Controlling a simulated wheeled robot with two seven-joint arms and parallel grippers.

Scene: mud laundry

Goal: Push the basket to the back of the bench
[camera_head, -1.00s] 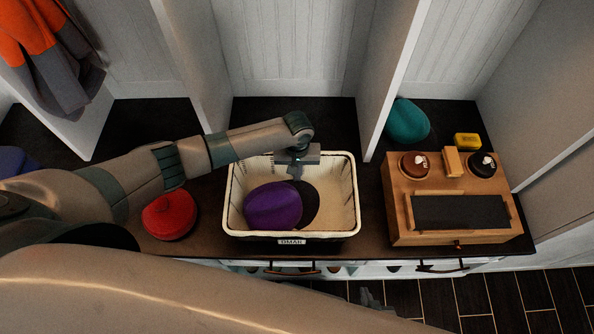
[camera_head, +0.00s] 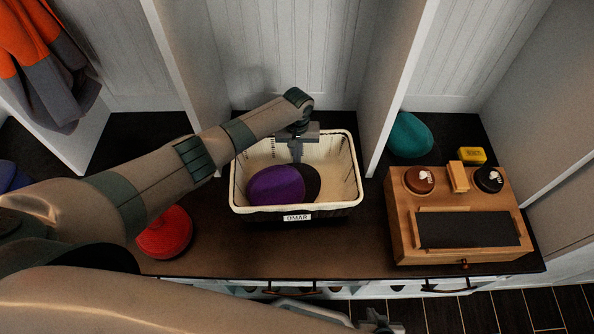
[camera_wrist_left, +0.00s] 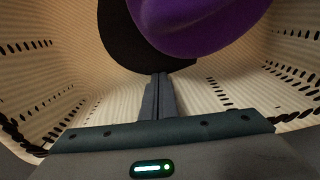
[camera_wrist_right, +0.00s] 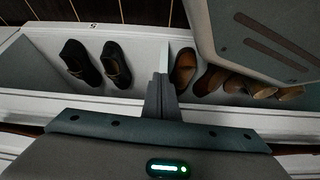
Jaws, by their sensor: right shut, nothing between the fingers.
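The cream-lined basket (camera_head: 350,203), tagged OMAR, stands on the dark bench (camera_head: 280,248) in the middle cubby, with a dark strip of bench showing behind it. A purple cap (camera_head: 275,186) and a black one (camera_head: 312,182) lie inside. My left gripper (camera_head: 296,157) reaches down into the basket near its back wall, fingers together and holding nothing. In the left wrist view its fingers (camera_wrist_left: 160,80) are close to the caps, with the perforated basket walls around. Whether they touch the wall is unclear. My right gripper (camera_wrist_right: 162,80) is shut and empty, low by the shoe shelf.
A red hat (camera_head: 165,232) lies left of the basket. A wooden box (camera_head: 405,235) stands right of it, with a teal hat (camera_head: 410,138) and yellow block (camera_head: 472,155) behind. White dividers (camera_head: 398,85) flank the cubby. Shoes (camera_wrist_right: 97,65) sit below.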

